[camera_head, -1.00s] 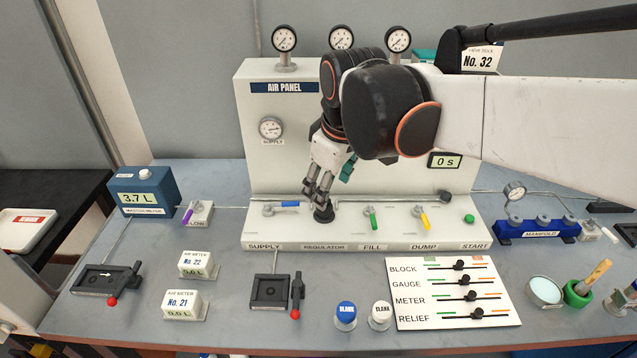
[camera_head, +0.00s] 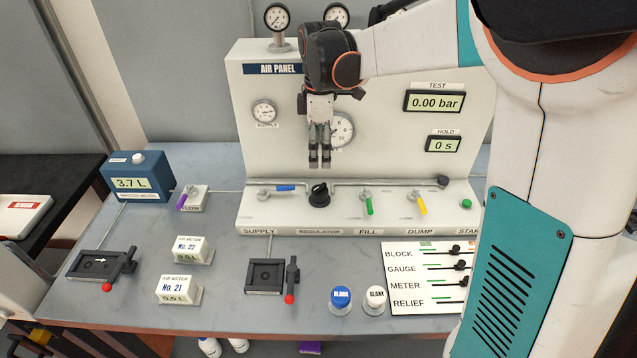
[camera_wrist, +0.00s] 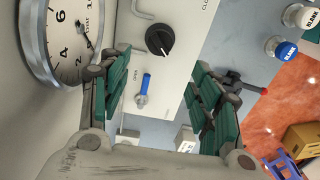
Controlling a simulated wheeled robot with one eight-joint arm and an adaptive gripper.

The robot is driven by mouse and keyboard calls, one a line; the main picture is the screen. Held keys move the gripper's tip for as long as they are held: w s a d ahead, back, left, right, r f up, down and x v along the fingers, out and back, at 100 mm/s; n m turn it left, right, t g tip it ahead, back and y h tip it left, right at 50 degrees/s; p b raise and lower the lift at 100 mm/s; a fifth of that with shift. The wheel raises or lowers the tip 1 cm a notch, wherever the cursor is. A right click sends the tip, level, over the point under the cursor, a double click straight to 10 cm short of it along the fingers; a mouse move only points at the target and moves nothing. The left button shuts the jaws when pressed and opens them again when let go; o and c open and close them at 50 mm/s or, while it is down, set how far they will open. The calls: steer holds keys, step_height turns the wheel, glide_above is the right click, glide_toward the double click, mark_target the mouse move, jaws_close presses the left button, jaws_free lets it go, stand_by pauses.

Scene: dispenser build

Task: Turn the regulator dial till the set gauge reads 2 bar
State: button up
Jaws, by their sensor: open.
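The regulator dial (camera_head: 319,195) is a black round knob with a pale pointer mark on the panel's lower ledge, above the REGULATOR label. It also shows in the wrist view (camera_wrist: 160,40). My gripper (camera_head: 319,164) hangs above the dial, fingers down, open and empty, apart from it. In the wrist view its green-padded fingers (camera_wrist: 162,80) are spread wide. A large white gauge (camera_head: 342,132) on the panel face is partly hidden behind my gripper. Its dial face (camera_wrist: 70,40) is cut off in the wrist view, so I cannot read it surely. Its label is hidden.
A blue-handled supply valve (camera_head: 285,188) sits left of the dial. Green (camera_head: 369,205) and yellow (camera_head: 421,205) valve handles stand to its right. The test display (camera_head: 435,101) reads 0.00 bar. Blue (camera_head: 341,298) and white blank caps stand in front.

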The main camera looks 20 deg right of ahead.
mark_target(320, 186)
step_height(320, 186, down, 12)
steer(key=b, duration=0.3)
steer(key=shift+b, duration=0.3)
steer(key=shift+c, duration=0.2)
steer(key=c, duration=1)
